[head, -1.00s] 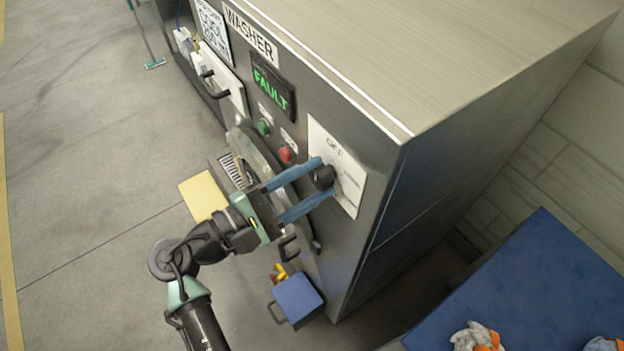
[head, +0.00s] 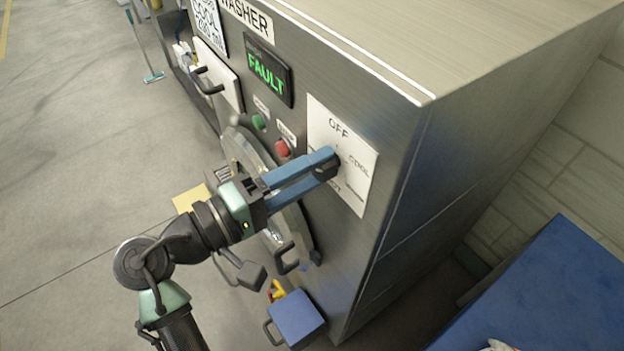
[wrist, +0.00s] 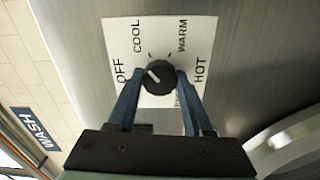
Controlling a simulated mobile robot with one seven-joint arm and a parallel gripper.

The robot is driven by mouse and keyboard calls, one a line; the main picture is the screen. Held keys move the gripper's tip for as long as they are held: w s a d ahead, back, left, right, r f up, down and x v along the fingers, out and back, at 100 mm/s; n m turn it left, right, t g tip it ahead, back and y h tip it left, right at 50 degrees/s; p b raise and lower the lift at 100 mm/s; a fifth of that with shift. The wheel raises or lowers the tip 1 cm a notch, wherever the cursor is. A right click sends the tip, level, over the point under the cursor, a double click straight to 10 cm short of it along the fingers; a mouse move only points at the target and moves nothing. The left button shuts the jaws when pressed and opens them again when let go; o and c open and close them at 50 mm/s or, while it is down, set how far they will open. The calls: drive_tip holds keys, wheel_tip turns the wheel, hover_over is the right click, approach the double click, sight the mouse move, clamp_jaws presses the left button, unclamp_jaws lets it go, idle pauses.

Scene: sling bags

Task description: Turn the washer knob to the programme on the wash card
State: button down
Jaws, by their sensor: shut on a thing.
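The black washer knob (wrist: 159,77) sits on a white dial plate (head: 350,185) on the washer front. In the wrist view the plate reads OFF, COOL, WARM and HOT. The knob's white pointer line points up and left, between OFF and COOL. My gripper (head: 328,162) has its blue fingers on both sides of the knob, shut on it; it also shows in the wrist view (wrist: 158,80). The fingers hide most of the knob in the head view. The wash card (head: 208,24), at the top left of the washer, reads COOL and a partly cut-off amount.
The washer display (head: 267,72) reads FAULT in green. A green button (head: 258,122) and a red button (head: 282,148) sit left of the dial. The round door (head: 250,145) is below them. A blue box (head: 297,316) stands on the floor and a blue surface (head: 550,290) lies at right.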

drive_tip(key=shift+f+m+b, duration=0.15)
drive_tip(key=shift+m+b, duration=0.4)
drive_tip(key=shift+m, duration=0.15)
drive_tip(key=shift+c, duration=1.5)
unclamp_jaws()
drive_tip(key=b+v, duration=0.2)
drive_tip(key=v, duration=1.1)
drive_tip(key=shift+b, duration=0.4)
